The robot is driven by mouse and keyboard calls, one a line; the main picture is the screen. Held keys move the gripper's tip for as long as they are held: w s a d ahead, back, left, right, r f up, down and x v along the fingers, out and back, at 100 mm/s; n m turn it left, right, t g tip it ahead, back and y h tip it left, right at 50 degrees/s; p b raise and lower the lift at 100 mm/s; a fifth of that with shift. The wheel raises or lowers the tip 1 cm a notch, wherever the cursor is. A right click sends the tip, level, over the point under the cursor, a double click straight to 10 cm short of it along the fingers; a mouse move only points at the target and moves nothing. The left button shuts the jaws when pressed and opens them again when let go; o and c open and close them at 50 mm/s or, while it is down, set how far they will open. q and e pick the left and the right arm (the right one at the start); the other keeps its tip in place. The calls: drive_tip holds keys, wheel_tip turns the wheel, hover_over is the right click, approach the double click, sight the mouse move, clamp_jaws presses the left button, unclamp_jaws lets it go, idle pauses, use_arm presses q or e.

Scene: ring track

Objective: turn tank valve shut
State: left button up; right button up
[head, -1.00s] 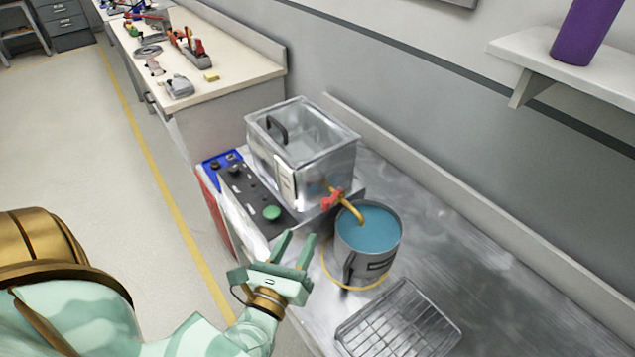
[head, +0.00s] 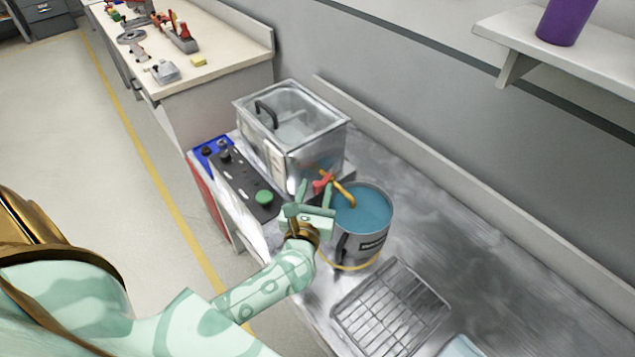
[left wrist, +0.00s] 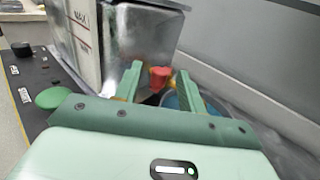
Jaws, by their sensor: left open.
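The red valve handle (head: 322,181) sits at the base of the spout. My left gripper (head: 314,194) is open in front of the tank's lower corner, fingers pointing at the valve. In the left wrist view the red handle (left wrist: 160,76) shows between the two fingertips (left wrist: 159,70); I cannot tell whether they touch it. The fingers partly hide the valve body. My right gripper is not in view.
A control panel with a green button (head: 264,197) lies left of the gripper. A wire rack (head: 390,312) lies in front of the pail. The bench (head: 450,235) to the right is clear. A shelf holds a purple cylinder (head: 567,20).

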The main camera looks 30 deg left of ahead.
sight(324, 179)
use_arm(q)
drive_tip(key=shift+x, duration=1.3)
clamp_jaws()
drive_tip(key=m+h+b, duration=0.1)
drive_tip(key=h, duration=0.1)
drive_tip(key=a+m+h+b, duration=0.1)
drive_tip(key=m+h, duration=0.1)
drive_tip(key=a+m+t+h+b, duration=0.1)
drive_tip(key=h, duration=0.1)
drive_tip(key=shift+w+a+h, duration=0.15)
drive_tip(key=shift+a+h, duration=0.05)
drive_tip(key=shift+h, duration=0.2)
